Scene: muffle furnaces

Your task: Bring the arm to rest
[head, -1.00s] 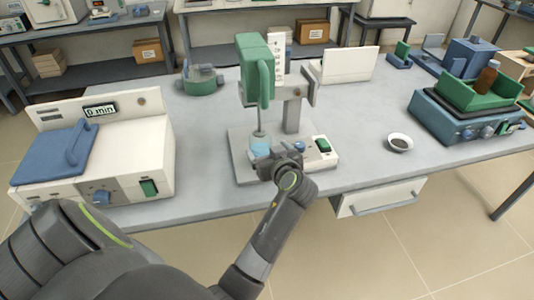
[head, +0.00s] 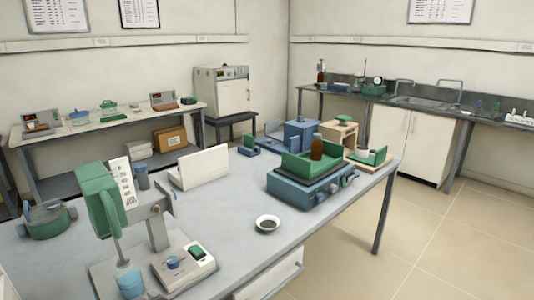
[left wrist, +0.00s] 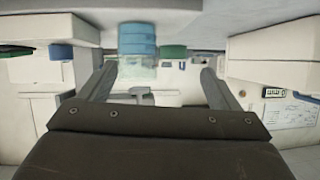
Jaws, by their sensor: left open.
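My left gripper (left wrist: 160,80) shows in the left wrist view with its two fingers spread wide apart. A blue cylindrical piece (left wrist: 137,40) with a clear part below it in the picture appears beyond the fingers, and I cannot tell how far off it is. No finger is seen closed on anything. Neither of my arms shows in the head view. The green stand device (head: 105,200) with a white scale is at the lower left of the head view, with a small blue cup (head: 130,284) under its rod. My right gripper is not in view.
On the grey table (head: 225,215) are a white dish (head: 268,223), a white panel (head: 202,167) and a blue device (head: 310,190) carrying a green tray with a brown bottle (head: 316,146). A white furnace (head: 224,92) stands behind. The floor (head: 445,225) at right is clear.

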